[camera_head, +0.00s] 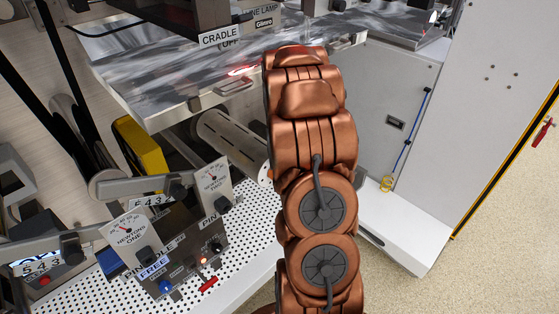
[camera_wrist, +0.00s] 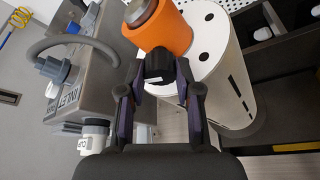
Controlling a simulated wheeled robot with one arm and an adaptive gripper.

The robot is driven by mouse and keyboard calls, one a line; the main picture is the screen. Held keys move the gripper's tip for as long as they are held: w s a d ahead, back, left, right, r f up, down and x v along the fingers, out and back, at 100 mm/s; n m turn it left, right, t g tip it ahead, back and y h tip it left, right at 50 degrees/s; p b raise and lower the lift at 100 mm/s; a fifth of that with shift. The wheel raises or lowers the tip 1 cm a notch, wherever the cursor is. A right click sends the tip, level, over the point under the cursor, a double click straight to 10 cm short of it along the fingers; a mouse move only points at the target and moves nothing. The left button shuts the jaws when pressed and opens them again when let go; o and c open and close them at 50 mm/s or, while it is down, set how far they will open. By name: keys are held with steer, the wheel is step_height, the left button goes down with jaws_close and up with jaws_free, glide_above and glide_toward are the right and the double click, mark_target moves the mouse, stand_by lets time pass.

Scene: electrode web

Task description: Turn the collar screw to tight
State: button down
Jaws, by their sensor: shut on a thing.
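The collar screw (camera_wrist: 159,64) is a black knob with a small white mark, below the orange collar (camera_wrist: 165,27) in the wrist view. My gripper (camera_wrist: 159,82) is shut on it, one finger on each side. The collar sits at the end of a white cylinder (camera_wrist: 222,72) with dark holes and slots, around a metal shaft end. The slotted cylinder also shows in the head view (camera_head: 228,138), partly behind my copper arm.
In the wrist view a grey box (camera_wrist: 92,88) with a cable and a "CUP" labelled fitting stands close left of my fingers. In the head view, a dial panel (camera_head: 175,250) is at lower left, a shiny metal shelf (camera_head: 180,85) above, and a white cabinet (camera_head: 400,110) to the right.

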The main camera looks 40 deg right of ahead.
steer(key=c, duration=0.8)
jaws_free()
steer(key=shift+n, duration=0.4)
